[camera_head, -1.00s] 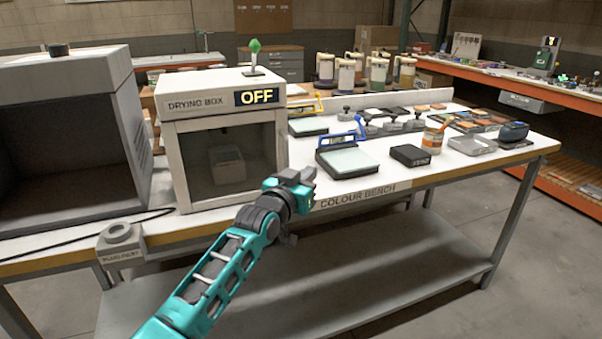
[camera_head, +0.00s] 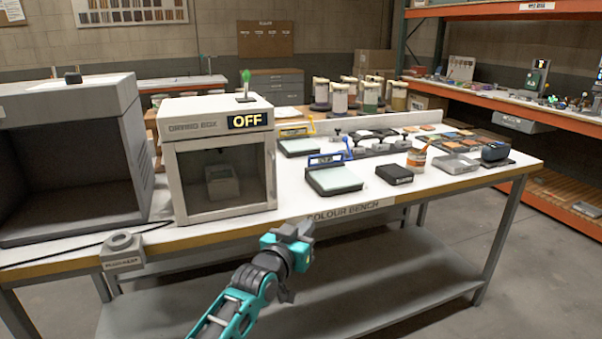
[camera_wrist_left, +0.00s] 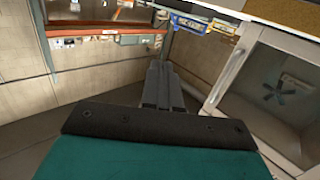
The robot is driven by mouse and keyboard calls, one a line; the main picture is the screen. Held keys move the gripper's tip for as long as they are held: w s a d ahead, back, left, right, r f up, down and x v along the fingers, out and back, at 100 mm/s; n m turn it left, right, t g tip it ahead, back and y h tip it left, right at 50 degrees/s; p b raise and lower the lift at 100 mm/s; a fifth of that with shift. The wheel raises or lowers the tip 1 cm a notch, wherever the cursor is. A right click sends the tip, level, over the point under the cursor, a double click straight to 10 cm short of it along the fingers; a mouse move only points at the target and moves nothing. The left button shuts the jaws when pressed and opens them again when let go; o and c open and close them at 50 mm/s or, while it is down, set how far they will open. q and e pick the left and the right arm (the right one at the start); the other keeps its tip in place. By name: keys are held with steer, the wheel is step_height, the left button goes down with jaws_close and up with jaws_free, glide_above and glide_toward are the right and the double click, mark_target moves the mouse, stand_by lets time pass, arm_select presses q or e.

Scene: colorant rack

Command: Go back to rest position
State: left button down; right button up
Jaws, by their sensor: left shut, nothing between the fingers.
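My left gripper (camera_head: 299,230) is shut and empty. In the head view it is in front of the colour bench (camera_head: 420,195), low and to the right of the drying box (camera_head: 222,160), apart from both. My teal left forearm comes up from the bottom edge. In the left wrist view the left gripper's dark fingers (camera_wrist_left: 163,75) are together with nothing between them. The drying box stands at the right of that view (camera_wrist_left: 270,85). My right gripper is not in view.
A large grey booth (camera_head: 70,160) stands left of the drying box. Scales (camera_head: 333,180), a black box (camera_head: 394,174) and a tray (camera_head: 455,164) sit on the bench. A holder (camera_head: 122,250) juts from the bench's front edge. Open floor lies at the right front.

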arm_select(q)
steer(key=s+a+f+n+g+y, duration=0.1)
steer(key=s+a+f+y, duration=0.1)
steer(key=s+a+f, duration=0.55)
steer(key=s+a+f+n+g+y, duration=0.1)
steer(key=s+a+f, duration=0.3)
steer(key=s+f, duration=0.55)
steer(key=s+a+f+g+y, duration=0.1)
steer(key=s+a, duration=0.3)
steer(key=s, duration=0.4)
steer(key=s+a+f+g+y, duration=0.1)
steer(key=s+a+f, duration=0.3)
steer(key=s, duration=0.5)
steer(key=shift+s+a+f+n+g+y, duration=0.15)
steer(key=shift+s+a+n+g+y, duration=0.15)
steer(key=shift+a+y, duration=0.25)
steer(key=shift+d, duration=0.1)
